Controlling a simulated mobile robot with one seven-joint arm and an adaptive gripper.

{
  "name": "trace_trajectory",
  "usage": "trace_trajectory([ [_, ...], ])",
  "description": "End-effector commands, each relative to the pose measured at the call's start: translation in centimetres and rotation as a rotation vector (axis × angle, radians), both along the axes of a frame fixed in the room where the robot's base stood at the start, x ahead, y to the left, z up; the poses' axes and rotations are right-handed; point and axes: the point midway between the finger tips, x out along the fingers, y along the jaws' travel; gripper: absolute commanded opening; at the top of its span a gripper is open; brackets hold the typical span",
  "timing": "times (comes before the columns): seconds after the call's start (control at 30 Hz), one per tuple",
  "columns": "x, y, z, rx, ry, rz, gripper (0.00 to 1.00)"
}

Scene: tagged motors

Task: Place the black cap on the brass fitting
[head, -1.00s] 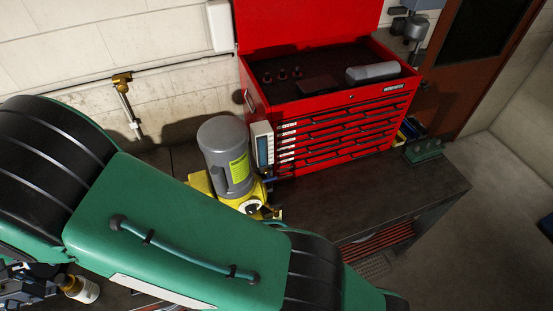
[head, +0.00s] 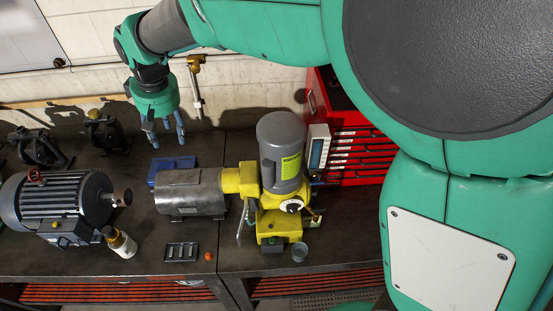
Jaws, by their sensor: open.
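The brass fitting (head: 195,62) appears to be the brass piece on the white block wall, with a pale pipe hanging down from it. My gripper (head: 163,142) is left of this pipe, fingers pointing down and open, with nothing visible between them. It is over the back of the bench, near a blue block. I cannot pick out the black cap in this view.
A grey motor with a yellow base (head: 281,150) joins a metal cylinder (head: 190,192). A dark finned motor (head: 62,203) and a small bottle (head: 121,243) stand left. The blue block (head: 170,168) lies below my gripper. Some front bench top is clear.

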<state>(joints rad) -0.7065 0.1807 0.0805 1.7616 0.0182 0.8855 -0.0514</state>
Motion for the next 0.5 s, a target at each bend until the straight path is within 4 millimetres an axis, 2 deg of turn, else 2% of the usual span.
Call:
trace_trajectory([
  [0.03,0.1,-2.4,1.2,0.008,-0.009,-0.028,0.49],
  [0.1,0.0,-5.3,2.5,0.014,-0.018,-0.062,0.49],
  [0.27,-0.7,-11.7,5.1,0.03,-0.041,-0.14,0.49],
  [0.5,-3.1,-20.7,7.9,0.049,-0.076,-0.257,0.49],
])
